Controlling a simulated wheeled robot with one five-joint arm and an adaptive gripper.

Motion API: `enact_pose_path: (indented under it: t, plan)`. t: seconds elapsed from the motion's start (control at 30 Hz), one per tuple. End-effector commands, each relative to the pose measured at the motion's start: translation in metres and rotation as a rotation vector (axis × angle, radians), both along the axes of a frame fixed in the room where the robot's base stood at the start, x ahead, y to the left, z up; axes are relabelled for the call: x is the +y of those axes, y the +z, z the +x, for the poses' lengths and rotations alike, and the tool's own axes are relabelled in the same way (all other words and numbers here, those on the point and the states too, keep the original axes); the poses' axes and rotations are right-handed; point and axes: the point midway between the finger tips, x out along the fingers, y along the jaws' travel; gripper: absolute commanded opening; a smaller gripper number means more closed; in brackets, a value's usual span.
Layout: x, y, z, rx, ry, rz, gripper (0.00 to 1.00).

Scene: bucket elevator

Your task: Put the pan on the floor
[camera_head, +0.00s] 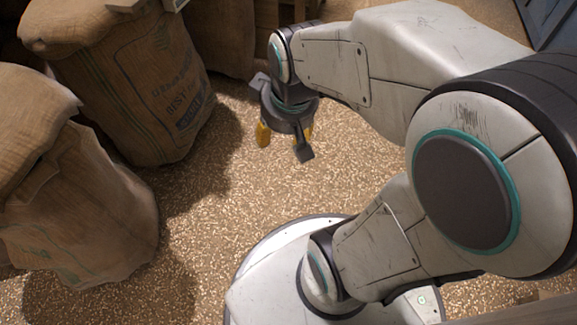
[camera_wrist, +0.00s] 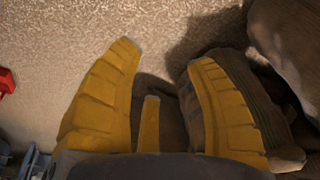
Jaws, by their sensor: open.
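My gripper (camera_head: 285,135) hangs above the speckled floor (camera_head: 270,185) in the head view, to the right of the burlap sacks. Its yellow fingers point down. In the wrist view the yellow fingers (camera_wrist: 160,80) stand apart, with nothing held between them. I see no pan that I can make out in either view.
A large printed burlap sack (camera_head: 135,85) stands at the upper left, and another sack (camera_head: 80,205) stands nearer at the left. Sacks also show at the right of the wrist view (camera_wrist: 290,45). A small red object (camera_wrist: 6,82) is at its left edge. The floor between the sacks and my base is clear.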

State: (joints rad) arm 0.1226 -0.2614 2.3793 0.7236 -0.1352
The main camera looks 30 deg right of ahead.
Motion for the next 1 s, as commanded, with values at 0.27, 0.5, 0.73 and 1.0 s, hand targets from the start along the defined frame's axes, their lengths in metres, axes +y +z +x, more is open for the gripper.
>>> enact_pose_path:
  t: [0.27,0.5,0.73,1.0]
  plan:
    - [0.029,-0.003,-0.067,0.084,-0.005,0.035,0.51]
    - [0.032,-0.005,-0.08,0.104,-0.01,0.04,0.51]
    - [0.032,-0.004,-0.079,0.103,-0.01,0.04,0.51]
    - [0.032,0.035,-0.076,0.089,-0.011,0.04,0.51]
